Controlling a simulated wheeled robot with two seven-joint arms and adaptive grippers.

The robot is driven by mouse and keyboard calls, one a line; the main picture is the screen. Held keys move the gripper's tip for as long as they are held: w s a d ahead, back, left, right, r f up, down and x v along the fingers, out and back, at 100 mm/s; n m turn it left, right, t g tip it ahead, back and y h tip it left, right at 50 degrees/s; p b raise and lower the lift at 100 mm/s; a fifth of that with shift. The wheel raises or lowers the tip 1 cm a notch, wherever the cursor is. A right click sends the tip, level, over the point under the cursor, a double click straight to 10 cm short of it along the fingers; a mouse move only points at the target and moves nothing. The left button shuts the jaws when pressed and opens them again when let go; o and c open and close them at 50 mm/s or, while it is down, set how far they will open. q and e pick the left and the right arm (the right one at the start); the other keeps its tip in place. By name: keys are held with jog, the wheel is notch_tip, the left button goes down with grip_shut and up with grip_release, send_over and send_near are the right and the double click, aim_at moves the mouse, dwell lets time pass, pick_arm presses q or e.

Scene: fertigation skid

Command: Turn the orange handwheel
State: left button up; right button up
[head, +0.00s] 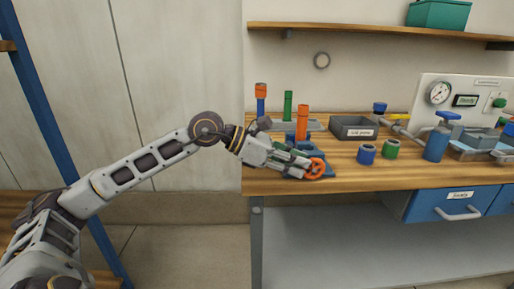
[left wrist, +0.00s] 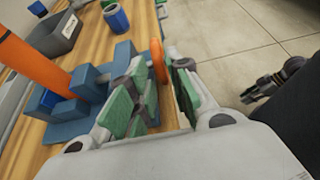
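The orange handwheel (head: 315,168) is a small spoked wheel on a blue base at the bench's front edge. In the left wrist view the handwheel (left wrist: 158,62) shows nearly edge-on. My left gripper (head: 297,164) reaches it from the left. In the left wrist view my left gripper (left wrist: 164,85) is open, its green-padded fingers apart with the wheel's rim in the gap near the tips. I cannot tell whether either pad touches the rim. A dark jointed shape at the right of the left wrist view may be my right gripper (left wrist: 275,85); its fingers are unclear.
An orange post (head: 302,123) stands just behind the handwheel, close to my left fingers. A grey bin (head: 353,133), a blue cup (head: 366,154) and a green cup (head: 390,149) stand to the right. A gauge panel (head: 465,95) is at the back right. Floor in front is clear.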

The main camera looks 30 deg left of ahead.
pick_arm(q)
jog(key=shift+v, duration=1.65)
jog(key=shift+s+a+r, duration=0.1)
jog(key=shift+a, duration=0.05)
jog(key=v, duration=0.7)
jog(key=shift+s+a, duration=0.15)
dwell(0.4)
